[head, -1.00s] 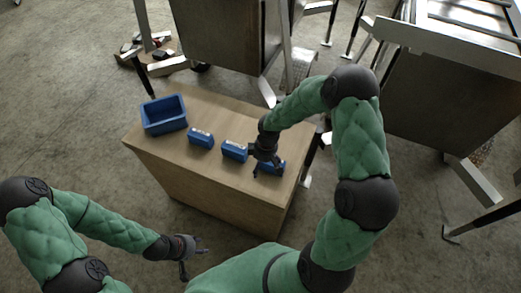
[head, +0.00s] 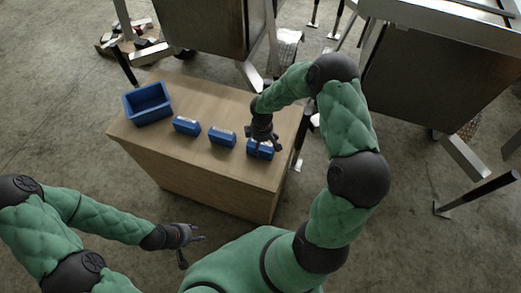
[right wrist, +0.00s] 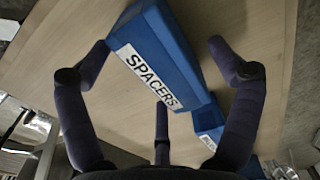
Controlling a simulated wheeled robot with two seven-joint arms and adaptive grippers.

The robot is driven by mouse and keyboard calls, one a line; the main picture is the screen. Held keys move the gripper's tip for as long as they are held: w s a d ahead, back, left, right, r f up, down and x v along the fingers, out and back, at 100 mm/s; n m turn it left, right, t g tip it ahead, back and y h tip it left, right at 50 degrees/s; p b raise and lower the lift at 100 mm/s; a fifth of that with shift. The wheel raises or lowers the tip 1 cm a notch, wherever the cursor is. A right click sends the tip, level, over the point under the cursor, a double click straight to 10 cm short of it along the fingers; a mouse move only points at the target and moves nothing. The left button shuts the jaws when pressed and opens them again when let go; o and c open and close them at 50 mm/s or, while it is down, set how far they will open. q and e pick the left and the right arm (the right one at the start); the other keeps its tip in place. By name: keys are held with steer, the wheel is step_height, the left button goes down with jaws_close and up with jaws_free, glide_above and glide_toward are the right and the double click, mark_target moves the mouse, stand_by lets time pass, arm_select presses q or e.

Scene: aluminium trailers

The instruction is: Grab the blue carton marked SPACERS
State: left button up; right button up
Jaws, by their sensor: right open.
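The blue carton marked SPACERS (right wrist: 165,62) lies on the wooden table, its white label readable in the right wrist view. It appears to be the rightmost carton (head: 262,152) of the row in the head view, partly covered by my right gripper. My right gripper (head: 264,142) is open over this carton. In the right wrist view its spread fingers (right wrist: 165,85) stand around the near, labelled end, with nothing gripped. Contact cannot be told. My left gripper (head: 191,250) is open and empty, low in front of the table.
Two more blue cartons stand left of it, a middle one (head: 222,137) and a left one (head: 186,126). An open blue bin (head: 130,115) is at the table's left end. The wooden table (head: 190,172) has clear top in front. Aluminium trailers (head: 425,85) stand behind.

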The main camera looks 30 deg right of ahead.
mark_target(261, 147)
steer(key=f, duration=0.1)
steer(key=f+b, duration=0.1)
steer(key=f, duration=0.1)
steer(key=shift+w+f, duration=0.2)
steer(key=shift+f, duration=0.1)
steer(key=c, duration=1.4)
steer(key=shift+r, duration=0.15)
